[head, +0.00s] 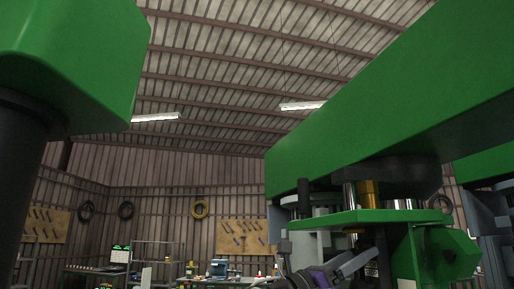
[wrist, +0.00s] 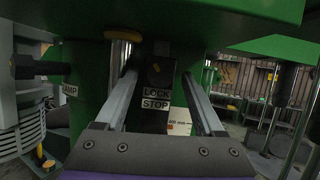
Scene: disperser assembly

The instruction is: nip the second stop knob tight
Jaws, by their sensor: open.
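In the wrist view, my gripper (wrist: 158,78) is open, its two long grey fingers reaching forward on either side of a dark block. The block carries two labels, a LOCK label (wrist: 156,92) above a STOP label (wrist: 156,104). A dark knob (wrist: 155,72) shows just above the labels, between the fingertips; contact with them cannot be made out. I cannot tell whether it is the second stop knob. In the head view, my gripper (head: 345,268) is low, under a green plate (head: 365,216), and its fingertips are hard to make out.
A black side handle (wrist: 28,67) projects left near a partly hidden label ending in AMP (wrist: 71,91). A large green beam (head: 390,95) hangs overhead. A brass cylinder (head: 369,192) stands above the plate. Dark vertical rods (wrist: 284,90) stand at the right. Workbenches lie far behind.

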